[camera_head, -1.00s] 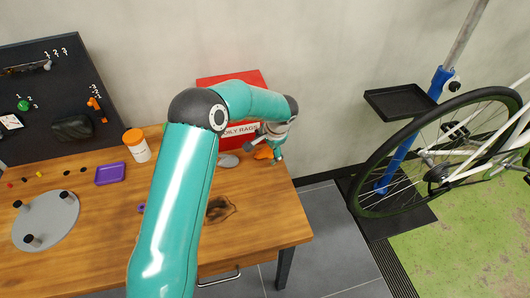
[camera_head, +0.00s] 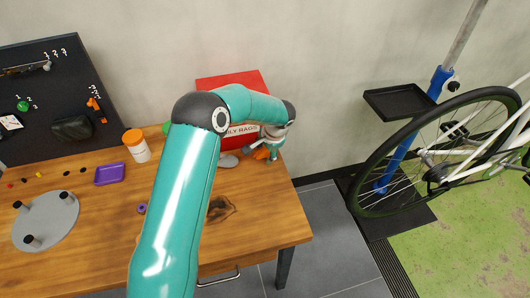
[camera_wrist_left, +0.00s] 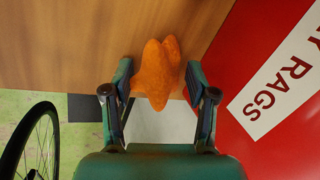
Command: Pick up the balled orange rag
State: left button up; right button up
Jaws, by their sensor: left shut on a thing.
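The balled orange rag (camera_head: 262,153) is at the back right of the wooden bench, in front of the red oily rags bin. In the left wrist view, the rag (camera_wrist_left: 157,75) is a lumpy orange ball between the two fingers. My left gripper (camera_wrist_left: 159,80) is shut on the rag, at the bench edge beside the bin. In the head view, my left gripper (camera_head: 269,151) partly hides the rag. I cannot tell whether the rag still touches the bench. My right gripper is in neither view.
The red oily rags bin (camera_head: 233,84) stands close behind the gripper. A white jar with an orange lid (camera_head: 136,146), a purple tray (camera_head: 109,174) and a grey round plate (camera_head: 46,220) are on the bench (camera_head: 105,255). A bicycle wheel (camera_head: 440,150) stands right of it.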

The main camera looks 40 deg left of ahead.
aim_at(265, 149)
pick_arm(q)
jog(key=shift+r, duration=0.15)
notch_tip(265, 149, up, 20)
jog(key=shift+p, duration=0.35)
